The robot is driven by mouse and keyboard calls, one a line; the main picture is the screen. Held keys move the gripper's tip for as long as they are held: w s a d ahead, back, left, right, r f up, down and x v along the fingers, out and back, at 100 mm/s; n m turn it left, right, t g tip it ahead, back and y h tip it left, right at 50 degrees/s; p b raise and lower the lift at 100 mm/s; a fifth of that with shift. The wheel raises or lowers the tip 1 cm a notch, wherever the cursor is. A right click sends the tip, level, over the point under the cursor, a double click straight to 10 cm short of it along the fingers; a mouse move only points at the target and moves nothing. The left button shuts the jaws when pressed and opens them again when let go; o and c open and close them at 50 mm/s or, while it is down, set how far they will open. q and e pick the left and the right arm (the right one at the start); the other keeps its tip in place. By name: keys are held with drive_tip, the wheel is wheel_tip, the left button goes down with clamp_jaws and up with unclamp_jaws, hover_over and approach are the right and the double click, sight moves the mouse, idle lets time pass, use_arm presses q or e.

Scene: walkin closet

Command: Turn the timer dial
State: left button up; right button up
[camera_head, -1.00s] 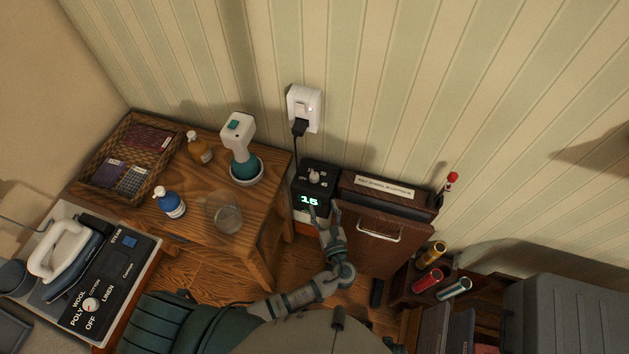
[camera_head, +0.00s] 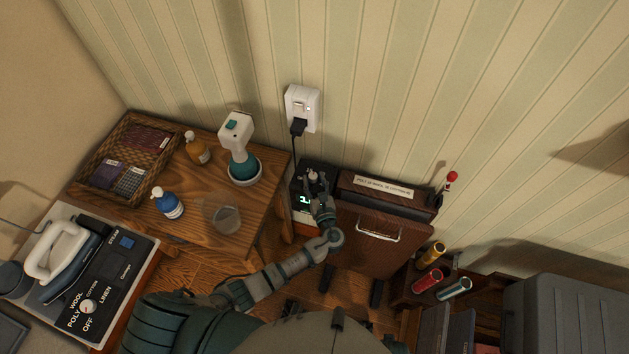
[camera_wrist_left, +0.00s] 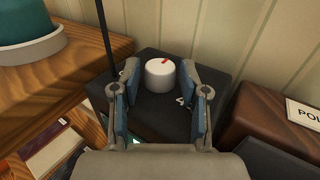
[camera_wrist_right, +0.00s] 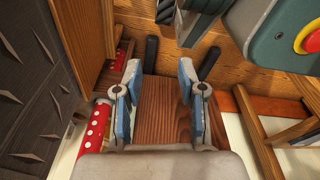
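The timer is a black box (camera_head: 316,166) against the wall, with a lit green display (camera_head: 304,199) partly covered by my left gripper. Its dial is a white knob with a red mark (camera_wrist_left: 160,75), on the box's top face; in the head view the dial (camera_head: 312,176) shows between the fingers. My left gripper (camera_head: 317,181) is open, its fingers (camera_wrist_left: 157,84) on either side of the dial with gaps visible in the left wrist view. My right gripper (camera_wrist_right: 157,85) is open and empty above wooden surfaces; it does not show in the head view.
A brown trouser press (camera_head: 380,232) stands right beside the timer. A white wall outlet (camera_head: 302,107) with a black plug and cord is above.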

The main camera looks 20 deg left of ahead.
use_arm(q)
clamp_jaws()
use_arm(e)
drive_tip(key=shift+s, duration=0.1)
